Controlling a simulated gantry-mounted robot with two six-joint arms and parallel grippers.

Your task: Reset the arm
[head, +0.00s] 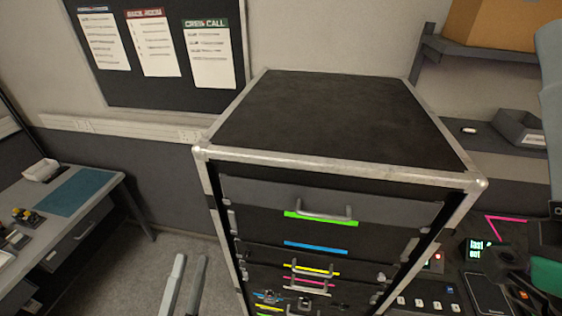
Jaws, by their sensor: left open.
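My left gripper (190,258) shows at the bottom, left of the cabinet, as two pale grey fingers pointing up in the picture. The fingers are apart with only floor between them, and the gripper is empty. It touches nothing that I can see. A grey link of my right arm (550,95) shows at the right edge. My right gripper is out of the picture.
A black flight-case cabinet (320,115) with metal edges fills the middle. Its drawers carry green, blue, yellow and pink strips. A desk with a blue mat (75,192) stands left. A console with a phone (487,293) is right, below a shelf (490,55).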

